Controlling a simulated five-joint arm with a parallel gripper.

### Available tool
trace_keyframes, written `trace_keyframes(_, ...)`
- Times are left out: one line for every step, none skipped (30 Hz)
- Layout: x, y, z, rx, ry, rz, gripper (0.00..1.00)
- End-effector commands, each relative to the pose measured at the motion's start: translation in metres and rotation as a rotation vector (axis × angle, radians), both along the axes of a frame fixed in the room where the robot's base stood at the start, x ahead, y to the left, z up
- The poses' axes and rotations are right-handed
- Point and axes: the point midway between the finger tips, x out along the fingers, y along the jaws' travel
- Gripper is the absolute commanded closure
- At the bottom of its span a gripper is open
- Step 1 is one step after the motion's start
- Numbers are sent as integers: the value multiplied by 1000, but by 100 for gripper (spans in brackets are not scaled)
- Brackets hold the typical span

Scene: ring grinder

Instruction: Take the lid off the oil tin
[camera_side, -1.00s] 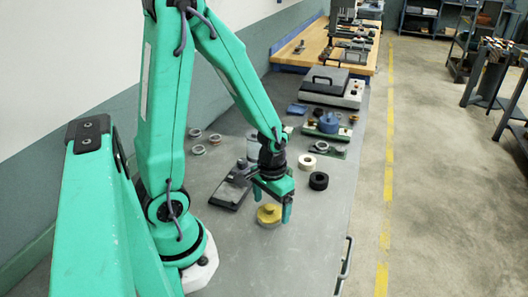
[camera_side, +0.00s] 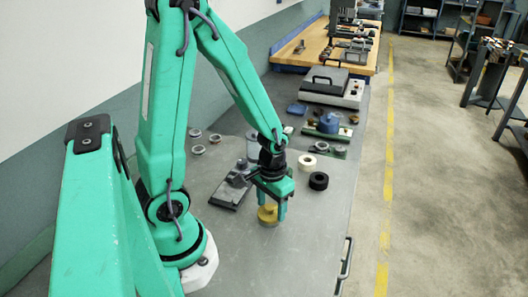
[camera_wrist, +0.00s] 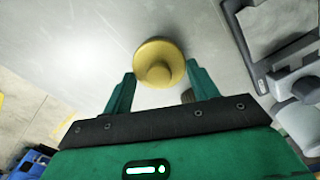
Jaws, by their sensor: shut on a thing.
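The oil tin (camera_side: 267,220) is a low, round yellow thing standing on the grey bench, below my gripper. Its yellow lid (camera_wrist: 159,49) shows from above in the wrist view as a round disc with a raised knob in the middle. My gripper (camera_side: 273,208) points down over the tin, with its green fingers on either side of the lid. It is shut on the lid, and the fingers also show in the wrist view (camera_wrist: 160,72). The lid looks still seated on the tin, but the seam between them is too small to make out.
A dark flat plate (camera_side: 228,194) with a fixture lies just left of my gripper. Several small metal rings lie at back left. The bench front is clear.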

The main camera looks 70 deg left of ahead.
Motion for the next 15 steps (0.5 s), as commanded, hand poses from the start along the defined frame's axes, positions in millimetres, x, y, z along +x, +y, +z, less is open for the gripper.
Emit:
trace_keyframes(0,0,0,0,0,0,62)
trace_keyframes(0,0,0,0,0,0,62)
trace_keyframes(0,0,0,0,0,0,62)
trace_keyframes(0,0,0,0,0,0,62)
trace_keyframes(0,0,0,0,0,0,62)
trace_keyframes(0,0,1,0,-1,0,62)
trace_keyframes(0,0,1,0,-1,0,62)
trace_keyframes(0,0,2,0,-1,0,62)
trace_keyframes(0,0,3,1,-2,0,62)
trace_keyframes(1,0,4,1,-2,0,62)
trace_keyframes(1,0,5,1,-3,0,62)
trace_keyframes(1,0,7,1,-3,0,62)
trace_keyframes(1,0,8,1,-3,0,62)
trace_keyframes(1,0,10,1,-3,0,62)
trace_keyframes(1,0,12,1,-3,0,62)
